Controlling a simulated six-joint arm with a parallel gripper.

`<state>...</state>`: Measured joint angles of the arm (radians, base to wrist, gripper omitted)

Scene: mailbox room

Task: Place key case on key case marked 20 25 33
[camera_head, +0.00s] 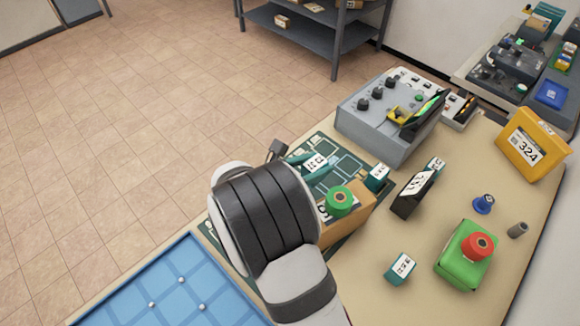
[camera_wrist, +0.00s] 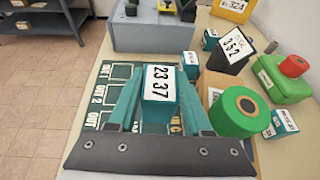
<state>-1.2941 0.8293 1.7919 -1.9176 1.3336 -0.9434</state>
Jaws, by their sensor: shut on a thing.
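My gripper (camera_wrist: 158,85) is shut on a teal key case (camera_wrist: 158,112) whose white label shows 23 37. The held case also shows in the head view (camera_head: 316,161), between the teal fingers above the dark green board. Another teal key case (camera_head: 401,268) lies at the front right of the table; its label is too small to read surely, and it also shows in the wrist view (camera_wrist: 280,122). Further teal key cases stand right of the gripper (camera_head: 377,177) and behind the black box (camera_head: 436,164). I cannot tell which one bears 20 25 33.
A green tape roll (camera_head: 340,201) sits on a cardboard box (camera_head: 350,222) beside the gripper. A black box (camera_head: 410,197), a green case (camera_head: 462,262) with a red roll, and a yellow bin (camera_head: 532,143) stand to the right. A grey control box (camera_head: 375,125) stands behind.

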